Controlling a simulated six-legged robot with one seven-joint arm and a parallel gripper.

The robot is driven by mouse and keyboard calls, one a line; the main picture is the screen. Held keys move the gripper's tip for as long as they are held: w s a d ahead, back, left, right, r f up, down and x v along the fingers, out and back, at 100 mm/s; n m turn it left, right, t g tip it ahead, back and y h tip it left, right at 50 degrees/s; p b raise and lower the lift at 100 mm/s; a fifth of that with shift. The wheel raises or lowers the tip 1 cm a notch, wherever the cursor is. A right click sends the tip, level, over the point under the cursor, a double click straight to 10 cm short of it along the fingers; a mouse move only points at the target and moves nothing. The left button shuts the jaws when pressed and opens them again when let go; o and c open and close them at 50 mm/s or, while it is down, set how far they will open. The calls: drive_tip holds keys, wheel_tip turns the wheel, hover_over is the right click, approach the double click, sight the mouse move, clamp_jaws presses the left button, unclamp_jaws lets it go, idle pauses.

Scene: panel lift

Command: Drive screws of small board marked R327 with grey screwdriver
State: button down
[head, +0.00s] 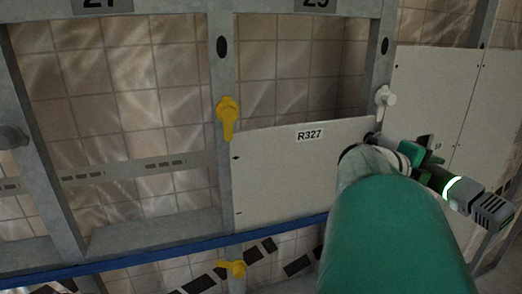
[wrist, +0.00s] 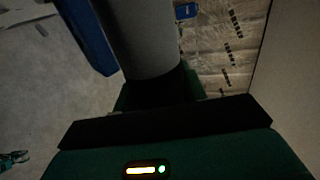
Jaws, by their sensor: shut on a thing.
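The small board marked R327 (head: 285,180) is a pale panel set upright in the lower part of a bay of the grey frame. Dark spots show at its left edge. My gripper (head: 424,160), green, is at the board's right side, shut on the grey screwdriver (head: 482,204). The screwdriver lies slantwise, its grey rear end to the lower right and its nose at the board's upper right corner. A lit ring shows on it. I cannot tell whether the tip touches a screw. My arm hides the board's lower right part.
Yellow clips (head: 228,116) sit on the left post, one above the other. A pale clip (head: 385,96) is on the right post, just above the screwdriver's nose. A blue rail (head: 150,258) runs below. Large pale panels (head: 425,85) stand at right. The left bay is open.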

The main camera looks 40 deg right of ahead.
sight(443, 178)
drive_tip(key=shift+w+d+r, duration=0.1)
drive_tip(key=shift+w+d, duration=0.1)
drive_tip(key=shift+w, duration=0.55)
idle(2.5)
drive_tip(key=shift+s, duration=0.15)
drive_tip(key=shift+s+a, duration=0.3)
drive_tip(key=shift+s, duration=0.4)
drive_tip(key=shift+s+a, duration=0.25)
drive_tip(key=shift+s, duration=0.45)
drive_tip(key=shift+s+a, duration=0.3)
drive_tip(key=shift+s, duration=0.5)
